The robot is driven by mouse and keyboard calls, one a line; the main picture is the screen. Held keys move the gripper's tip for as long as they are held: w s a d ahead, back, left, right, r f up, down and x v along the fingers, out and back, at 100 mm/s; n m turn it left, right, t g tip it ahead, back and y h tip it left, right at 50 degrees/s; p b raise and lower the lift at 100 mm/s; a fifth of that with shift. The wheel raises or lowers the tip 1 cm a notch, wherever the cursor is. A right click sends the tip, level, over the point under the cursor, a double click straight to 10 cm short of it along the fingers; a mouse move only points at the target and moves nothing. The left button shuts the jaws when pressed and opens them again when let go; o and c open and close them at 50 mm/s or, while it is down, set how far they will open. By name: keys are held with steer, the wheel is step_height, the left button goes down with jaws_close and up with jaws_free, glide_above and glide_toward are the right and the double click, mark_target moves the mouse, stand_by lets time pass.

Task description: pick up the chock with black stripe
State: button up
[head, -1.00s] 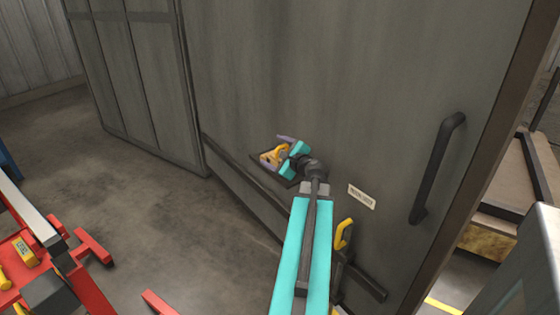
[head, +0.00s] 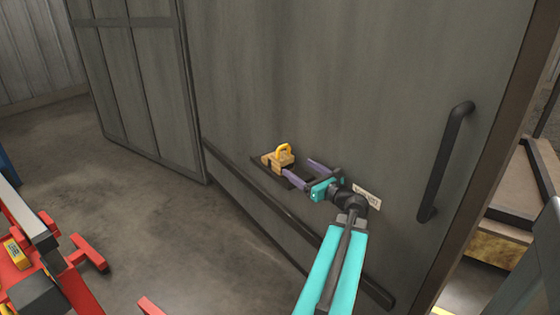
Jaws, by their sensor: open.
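A yellow chock (head: 278,161) with a raised yellow loop handle sits on a small dark shelf (head: 256,160) on the grey door. A dark mark shows on its left part, too small to tell clearly as a stripe. My gripper (head: 303,172) is open and empty, just right of the chock. Its two purple fingers point left toward the chock, apart from its handle. The near finger overlaps the shelf's right end in the picture, and I cannot tell whether it touches.
The large grey door (head: 350,90) stands behind the shelf, with a dark vertical handle (head: 446,160) and a small label. A red stand (head: 75,280) at the lower left carries another yellow block (head: 16,254) with a dark mark. The concrete floor between is clear.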

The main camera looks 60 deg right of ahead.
mark_target(287, 160)
steer(key=shift+x, duration=4.3)
steer(key=shift+b+x, duration=0.4)
steer(key=shift+x, duration=2.2)
steer(key=shift+d, duration=0.15)
steer(key=shift+c, duration=0.6)
steer(key=c, duration=1.3)
